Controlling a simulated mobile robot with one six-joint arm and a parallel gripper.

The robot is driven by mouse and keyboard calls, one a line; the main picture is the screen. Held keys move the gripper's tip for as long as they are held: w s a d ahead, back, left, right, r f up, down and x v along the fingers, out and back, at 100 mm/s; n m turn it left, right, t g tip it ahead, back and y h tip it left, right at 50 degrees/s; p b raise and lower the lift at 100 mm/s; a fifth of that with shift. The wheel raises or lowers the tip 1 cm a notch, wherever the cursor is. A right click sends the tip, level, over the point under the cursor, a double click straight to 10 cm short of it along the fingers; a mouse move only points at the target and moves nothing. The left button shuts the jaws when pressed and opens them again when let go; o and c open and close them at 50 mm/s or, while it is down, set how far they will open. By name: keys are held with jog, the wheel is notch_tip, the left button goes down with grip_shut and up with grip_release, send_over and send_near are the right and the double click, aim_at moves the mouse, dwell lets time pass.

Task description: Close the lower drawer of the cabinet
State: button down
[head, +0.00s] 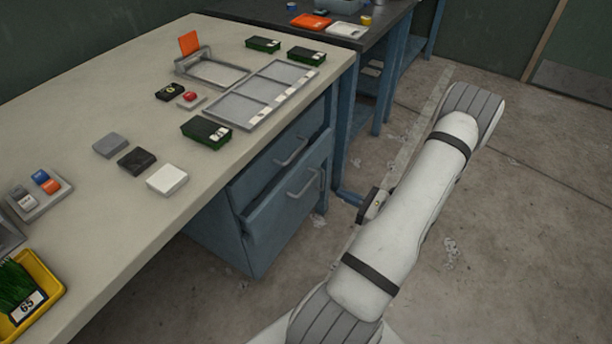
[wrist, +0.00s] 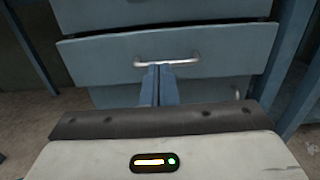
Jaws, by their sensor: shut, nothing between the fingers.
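The blue cabinet (head: 222,235) stands under the workbench. Its lower drawer (head: 285,208) stands a little out from the cabinet face, below the upper drawer (head: 262,165). The lower drawer has a silver bar handle (head: 303,186). In the wrist view, a protruding drawer front (wrist: 100,58) with a bar handle (wrist: 190,58) faces me. My gripper (wrist: 158,69) is shut and empty, its blue fingertips close to the middle of that handle. Whether they touch it I cannot tell. In the head view, my gripper (head: 340,193) is just right of the lower drawer's front.
The workbench top (head: 85,120) carries boxes, trays and small blocks, including a yellow tray (head: 50,310) at the near left. A second bench (head: 385,25) stands behind. The concrete floor (head: 510,210) to the right is open. A blue leg (wrist: 290,60) flanks the drawers.

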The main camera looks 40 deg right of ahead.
aim_at(296, 173)
jog(key=b+x, duration=0.1)
jog(key=x, duration=1.2)
jog(key=shift+w+a, duration=0.25)
jog(key=shift+w, duration=0.05)
